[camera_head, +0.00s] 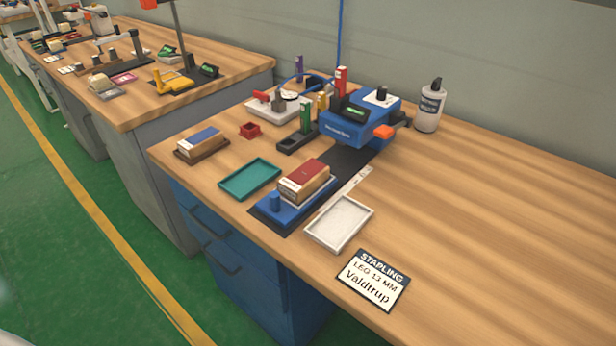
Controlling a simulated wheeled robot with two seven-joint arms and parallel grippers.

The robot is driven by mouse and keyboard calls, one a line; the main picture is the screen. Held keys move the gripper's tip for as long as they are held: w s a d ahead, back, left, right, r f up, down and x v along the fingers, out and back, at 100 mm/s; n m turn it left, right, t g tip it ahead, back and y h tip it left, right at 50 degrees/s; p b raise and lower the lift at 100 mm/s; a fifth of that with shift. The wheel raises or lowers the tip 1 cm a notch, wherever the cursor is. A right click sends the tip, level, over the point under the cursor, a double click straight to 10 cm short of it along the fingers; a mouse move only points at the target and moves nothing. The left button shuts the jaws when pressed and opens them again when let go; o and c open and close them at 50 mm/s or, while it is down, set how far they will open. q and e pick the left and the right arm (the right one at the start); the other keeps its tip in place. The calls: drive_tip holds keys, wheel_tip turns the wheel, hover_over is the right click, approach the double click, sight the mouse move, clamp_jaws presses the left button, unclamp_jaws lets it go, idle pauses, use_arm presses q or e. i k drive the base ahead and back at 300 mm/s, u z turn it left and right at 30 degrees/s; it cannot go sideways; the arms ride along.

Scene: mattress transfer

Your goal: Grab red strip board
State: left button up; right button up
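A wooden block with a dark red strip on its top (304,181) lies on a blue fixture (268,214) near the front edge of the workbench (470,220). The fixture has a short blue round peg at its front left and rests on a dark mat (352,160). A similar block with a blue top (200,139) sits on a brown holder further left. Neither of my grippers shows in this view.
A teal tray (250,180) lies left of the fixture and a white tray (340,222) right of it. A blue machine (355,121) stands behind, with a bottle (430,106) beside it. A label card (372,279) lies in front. The bench's right side is clear.

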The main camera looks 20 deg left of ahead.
sight(298, 185)
drive_tip(key=z, duration=0.3)
drive_tip(key=k, duration=1.3)
drive_tip(key=u, duration=1.3)
